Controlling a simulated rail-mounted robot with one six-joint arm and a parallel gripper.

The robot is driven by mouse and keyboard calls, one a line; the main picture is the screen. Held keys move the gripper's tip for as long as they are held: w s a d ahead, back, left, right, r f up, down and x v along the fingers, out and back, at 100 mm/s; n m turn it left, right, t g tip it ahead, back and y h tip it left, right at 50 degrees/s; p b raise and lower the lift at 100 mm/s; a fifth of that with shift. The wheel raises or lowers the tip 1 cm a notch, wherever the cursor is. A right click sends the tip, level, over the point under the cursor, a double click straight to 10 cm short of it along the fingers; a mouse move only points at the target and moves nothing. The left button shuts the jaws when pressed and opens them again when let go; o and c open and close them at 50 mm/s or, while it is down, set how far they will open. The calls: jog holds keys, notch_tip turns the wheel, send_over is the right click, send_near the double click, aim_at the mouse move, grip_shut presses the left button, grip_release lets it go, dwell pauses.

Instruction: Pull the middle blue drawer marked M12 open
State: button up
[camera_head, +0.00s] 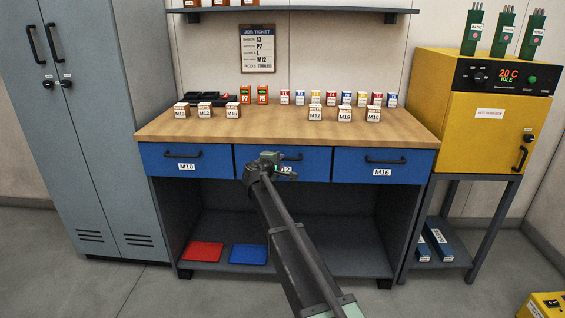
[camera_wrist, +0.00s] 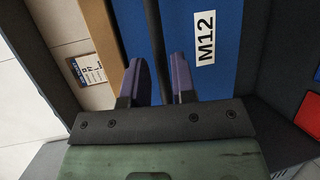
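The middle blue drawer (camera_head: 315,166) is flush with its neighbours, so it looks shut. In the head view my arm hides its left part and some of its label. In the wrist view its front (camera_wrist: 225,85) carries a white M12 label (camera_wrist: 204,38). Its dark bar handle (camera_head: 292,157) also shows in the wrist view (camera_wrist: 154,35), running between the two purple fingers. My gripper (camera_wrist: 157,72) is open, with a finger on each side of the handle and gaps visible. In the head view my gripper (camera_head: 268,162) is at the drawer front.
Blue drawers M10 (camera_head: 187,160) and M16 (camera_head: 383,165) flank it. The wooden bench top (camera_head: 270,126) above holds several labelled boxes. Red (camera_head: 202,252) and blue (camera_head: 249,254) mats lie on the shelf below. A grey cabinet (camera_head: 95,120) stands left, a yellow oven (camera_head: 488,120) right.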

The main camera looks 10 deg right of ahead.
jog(key=x, duration=0.3)
jog(key=shift+w+d, duration=0.2)
jog(key=shift+w, duration=0.05)
jog(key=shift+c, duration=0.5)
grip_shut()
